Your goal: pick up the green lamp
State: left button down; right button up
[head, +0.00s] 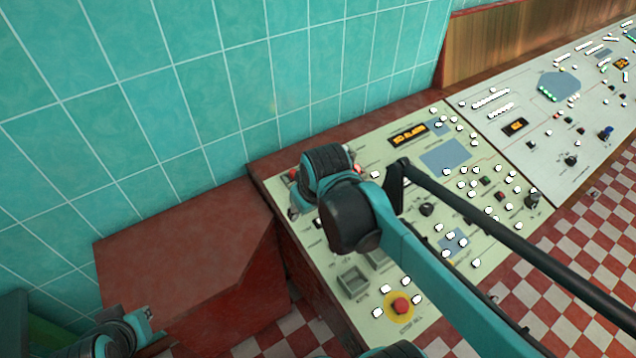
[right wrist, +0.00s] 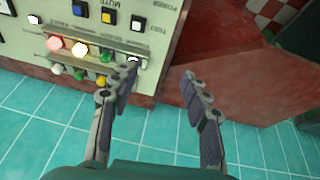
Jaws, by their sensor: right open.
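In the right wrist view, small round lamps sit in two rows along the edge of the cream panel. A green lamp (right wrist: 106,56) is in the upper row, between a lit yellow lamp (right wrist: 79,47) and a white lamp (right wrist: 132,61). Another small green piece (right wrist: 80,74) shows in the lower row. My right gripper (right wrist: 159,82) is open and empty; its left finger is close to the white lamp, right of the green lamp.
A red lamp (right wrist: 54,43) glows in the upper row. In the head view the console (head: 395,278) runs right beside the tiled wall (head: 200,90). A dark red block (head: 185,250) stands left of it.

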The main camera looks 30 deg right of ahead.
jog(key=w+d+f+g, duration=0.1)
jog(key=w+d, duration=0.2)
jog(key=w, duration=0.1)
jog(key=w+d+f+n+g+p, duration=0.1)
jog(key=w+d+g, duration=0.1)
jog(key=w+d, duration=0.2)
jog(key=w+d+f+n+g+p, duration=0.1)
jog(key=w+d, duration=0.3)
jog(key=w, duration=0.1)
jog(key=shift+w+d+g+y, duration=0.1)
jog(key=shift+d+g+y, duration=0.05)
jog(key=shift+g+y, duration=0.15)
jog(key=shift+w+d+f+n, duration=0.2)
jog(key=shift+d+f+n, duration=0.1)
jog(key=shift+f, duration=0.2)
notch_tip(320, 180, down, 8)
jog(key=shift+s+r+b, duration=0.1)
jog(key=shift+r+b, duration=0.1)
jog(key=shift+b, duration=1.05)
pick_arm(q)
jog(key=shift+w+f, duration=0.1)
jog(key=shift+w, duration=0.4)
pick_arm(e)
jog(key=shift+r, duration=0.1)
jog(key=c, duration=1)
